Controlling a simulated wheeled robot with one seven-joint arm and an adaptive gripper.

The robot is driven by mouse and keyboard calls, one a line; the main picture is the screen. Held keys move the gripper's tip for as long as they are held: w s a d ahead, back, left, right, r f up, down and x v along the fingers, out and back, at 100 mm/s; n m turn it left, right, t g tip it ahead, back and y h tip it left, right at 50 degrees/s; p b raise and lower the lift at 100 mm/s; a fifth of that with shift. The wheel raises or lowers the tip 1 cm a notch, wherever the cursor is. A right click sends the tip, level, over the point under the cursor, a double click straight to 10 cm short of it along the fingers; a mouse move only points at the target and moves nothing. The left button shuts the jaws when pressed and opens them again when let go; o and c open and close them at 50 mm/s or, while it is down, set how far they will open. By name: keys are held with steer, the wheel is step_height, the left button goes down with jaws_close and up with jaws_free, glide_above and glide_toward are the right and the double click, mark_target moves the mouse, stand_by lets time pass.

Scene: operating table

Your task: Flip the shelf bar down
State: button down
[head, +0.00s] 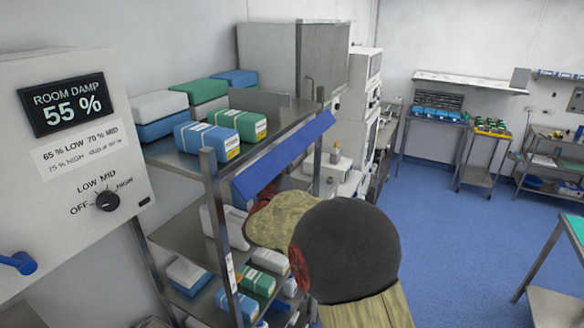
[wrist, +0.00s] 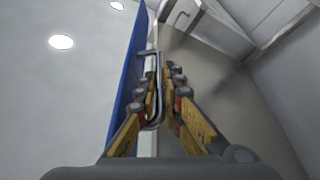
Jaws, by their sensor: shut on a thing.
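The shelf bar (head: 284,158) is a long blue panel along the front of the steel rack's upper shelf, slanting outward. In the wrist view the blue panel (wrist: 128,85) runs upward just left of my fingers. My gripper (wrist: 159,88) is shut there, with a thin grey metal edge or loop of the bar between its yellow and black fingers. In the head view my arm comes from the lower right and reaches under the bar; my fingertips are mostly hidden behind it.
The steel rack (head: 208,165) holds blue, green and white packs (head: 237,124) on its upper shelf and more below. A control box (head: 75,130) reading "ROOM DAMP 55 %" is at the left. Open blue floor (head: 450,220) lies to the right.

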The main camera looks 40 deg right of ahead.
steer(key=m+b, duration=0.2)
steer(key=m+h+b, duration=0.1)
steer(key=shift+w+a+r+g, duration=0.15)
steer(key=shift+w+a+g, duration=0.15)
steer(key=shift+w, duration=0.1)
steer(key=shift+r, duration=0.15)
steer(key=c, duration=2.2)
jaws_free()
steer(key=shift+w, duration=0.1)
steer(key=shift+b, duration=0.3)
steer(key=shift+f, duration=0.25)
steer(key=v, duration=1.1)
steer(key=shift+s+a, duration=0.2)
steer(key=shift+a, duration=0.15)
steer(key=shift+f, duration=0.1)
